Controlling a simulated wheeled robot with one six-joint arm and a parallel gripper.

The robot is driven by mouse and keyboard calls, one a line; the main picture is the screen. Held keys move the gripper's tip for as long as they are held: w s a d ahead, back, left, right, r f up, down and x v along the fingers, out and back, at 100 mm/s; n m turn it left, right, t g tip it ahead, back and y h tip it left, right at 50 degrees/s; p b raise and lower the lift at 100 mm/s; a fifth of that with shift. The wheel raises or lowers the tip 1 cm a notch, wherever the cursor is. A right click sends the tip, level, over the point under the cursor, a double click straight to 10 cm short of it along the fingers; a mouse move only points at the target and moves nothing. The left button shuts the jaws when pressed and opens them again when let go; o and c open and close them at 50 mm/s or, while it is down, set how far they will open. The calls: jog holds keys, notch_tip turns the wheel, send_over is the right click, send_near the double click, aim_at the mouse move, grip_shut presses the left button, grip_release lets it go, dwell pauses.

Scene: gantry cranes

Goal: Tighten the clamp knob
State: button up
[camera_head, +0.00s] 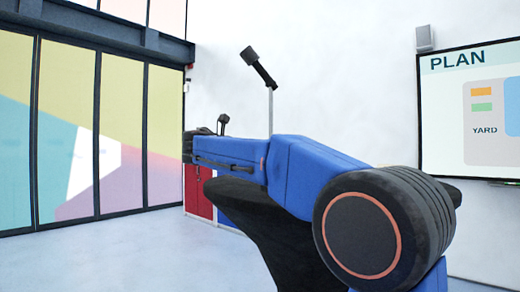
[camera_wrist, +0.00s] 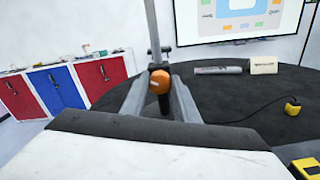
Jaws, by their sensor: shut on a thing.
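The clamp knob (camera_wrist: 159,82) is an orange, rounded knob on a dark clamp at the foot of a thin upright grey pole (camera_wrist: 152,28). In the wrist view my gripper (camera_wrist: 160,91) has its two grey fingers on either side of the knob and is shut on it. In the head view, the pole (camera_head: 270,108) rises behind my blue arm, with a dark jointed head (camera_head: 250,56) at its top. The knob and my gripper's fingertips cannot be made out in the head view.
A round black table (camera_wrist: 232,97) spreads around the pole. On it lie a grey cylinder (camera_wrist: 218,70), a small beige block (camera_wrist: 264,65) and a yellow piece (camera_wrist: 292,106) with a black cable. Red and blue cabinets (camera_wrist: 55,90) stand left. A wall screen (camera_head: 470,110) hangs right.

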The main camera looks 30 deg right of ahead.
jog(key=m, duration=0.5)
jog(key=shift+m, duration=0.3)
jog(key=m, duration=0.5)
jog(key=shift+s+f+m, duration=0.1)
jog(key=shift+f+m, duration=0.05)
jog(key=shift+m, duration=0.25)
jog(key=o, duration=1.1)
jog(key=shift+c, duration=0.2)
jog(key=v, duration=1.7)
jog(key=shift+a, duration=0.15)
jog(key=shift+s, duration=0.1)
